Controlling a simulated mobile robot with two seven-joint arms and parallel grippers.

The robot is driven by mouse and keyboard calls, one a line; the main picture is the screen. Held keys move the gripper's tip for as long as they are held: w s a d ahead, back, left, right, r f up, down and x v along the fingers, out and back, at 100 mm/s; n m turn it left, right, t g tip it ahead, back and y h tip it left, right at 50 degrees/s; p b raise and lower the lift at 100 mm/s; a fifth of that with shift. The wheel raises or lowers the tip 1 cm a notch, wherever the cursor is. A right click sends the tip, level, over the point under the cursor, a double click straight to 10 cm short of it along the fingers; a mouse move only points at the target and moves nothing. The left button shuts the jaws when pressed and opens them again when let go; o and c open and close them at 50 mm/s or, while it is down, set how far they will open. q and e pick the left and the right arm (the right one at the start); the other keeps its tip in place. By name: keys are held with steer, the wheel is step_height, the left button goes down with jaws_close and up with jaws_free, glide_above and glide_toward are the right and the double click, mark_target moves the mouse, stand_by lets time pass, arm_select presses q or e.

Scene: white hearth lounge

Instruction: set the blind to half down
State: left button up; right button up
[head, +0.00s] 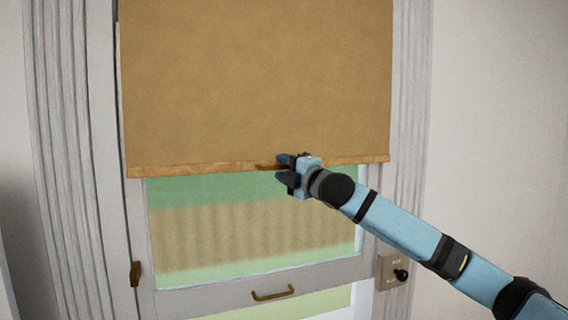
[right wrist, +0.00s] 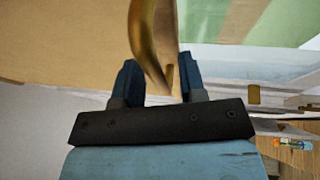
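The tan roller blind (head: 255,80) hangs over the upper part of the window, its wooden bottom bar (head: 205,169) partway down the glass. A small brass pull (head: 266,167) sits at the bar. My right gripper (head: 281,168) is at this pull, fingers apart. In the right wrist view the curved brass pull (right wrist: 150,45) reaches between the two fingers of my right gripper (right wrist: 160,72), close to the right-hand finger. I see a gap on the left-hand side. The pull's far end is cut off by the frame. My left gripper is not in view.
Below the blind are bare glass (head: 250,230) and a lower window rail with a brass handle (head: 273,293). A brass latch (head: 135,273) is on the left frame. A box with a black knob (head: 401,274) is on the right frame, just below my right arm.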

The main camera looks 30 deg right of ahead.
steer(key=shift+w, duration=0.1)
jaws_close()
arm_select(q)
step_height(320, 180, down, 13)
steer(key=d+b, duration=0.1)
steer(key=b, duration=1.4)
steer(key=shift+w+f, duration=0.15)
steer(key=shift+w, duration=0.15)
arm_select(e)
step_height(320, 180, down, 30)
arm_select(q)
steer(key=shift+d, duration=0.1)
arm_select(e)
steer(key=shift+c, duration=0.5)
jaws_free()
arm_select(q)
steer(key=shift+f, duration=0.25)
arm_select(e)
steer(key=shift+o, duration=0.5)
